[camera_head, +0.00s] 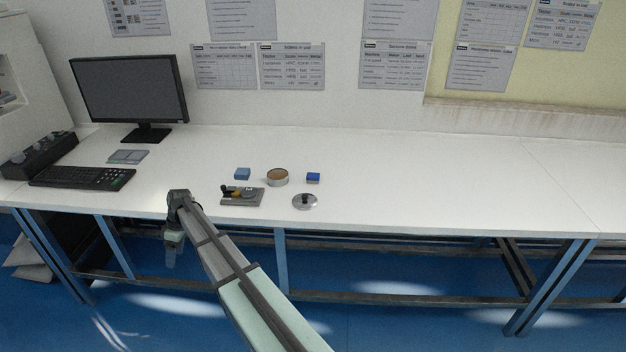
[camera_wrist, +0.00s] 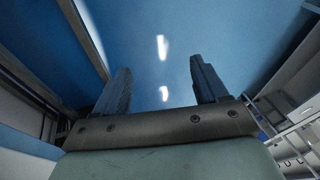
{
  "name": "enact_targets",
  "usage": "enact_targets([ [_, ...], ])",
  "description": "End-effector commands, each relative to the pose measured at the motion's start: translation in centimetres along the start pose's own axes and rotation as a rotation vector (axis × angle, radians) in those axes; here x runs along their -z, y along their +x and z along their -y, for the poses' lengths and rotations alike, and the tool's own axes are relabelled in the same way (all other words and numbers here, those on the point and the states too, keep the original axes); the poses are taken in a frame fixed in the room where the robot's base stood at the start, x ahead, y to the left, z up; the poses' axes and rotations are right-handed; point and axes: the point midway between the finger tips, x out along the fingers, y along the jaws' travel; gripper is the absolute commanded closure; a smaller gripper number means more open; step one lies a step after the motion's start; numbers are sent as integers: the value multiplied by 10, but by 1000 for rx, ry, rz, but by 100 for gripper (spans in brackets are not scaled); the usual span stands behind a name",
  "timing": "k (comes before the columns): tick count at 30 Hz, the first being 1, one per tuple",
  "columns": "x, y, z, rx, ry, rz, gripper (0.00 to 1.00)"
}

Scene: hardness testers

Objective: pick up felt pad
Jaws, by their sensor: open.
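No item is clearly marked as the felt pad. A round metal tin (camera_head: 278,181) stands on the table with a flat brown surface inside, which may be the felt pad (camera_head: 278,174); the view is too small to be sure. A metal lid with a dark knob (camera_head: 305,202) lies in front of the tin, apart from it. My gripper (camera_head: 170,262) hangs in front of the table's front edge, left of these things and apart from them. In the wrist view my gripper (camera_wrist: 160,80) has its fingers spread with nothing between them, above blue floor.
A light blue block (camera_head: 242,174) and a dark blue block (camera_head: 313,178) flank the tin. A grey tray with small items (camera_head: 242,197) lies near the front edge. A keyboard (camera_head: 82,178) and monitor (camera_head: 130,90) stand left. The table's right side (camera_head: 450,190) is clear.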

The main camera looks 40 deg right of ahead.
Motion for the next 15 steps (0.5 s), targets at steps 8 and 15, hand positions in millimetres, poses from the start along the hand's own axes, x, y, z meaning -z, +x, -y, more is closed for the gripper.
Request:
enact_targets([
  [8,69,-113,-35,-44,-192,-94,28],
  [15,66,-219,-78,-103,-293,-156,28],
])
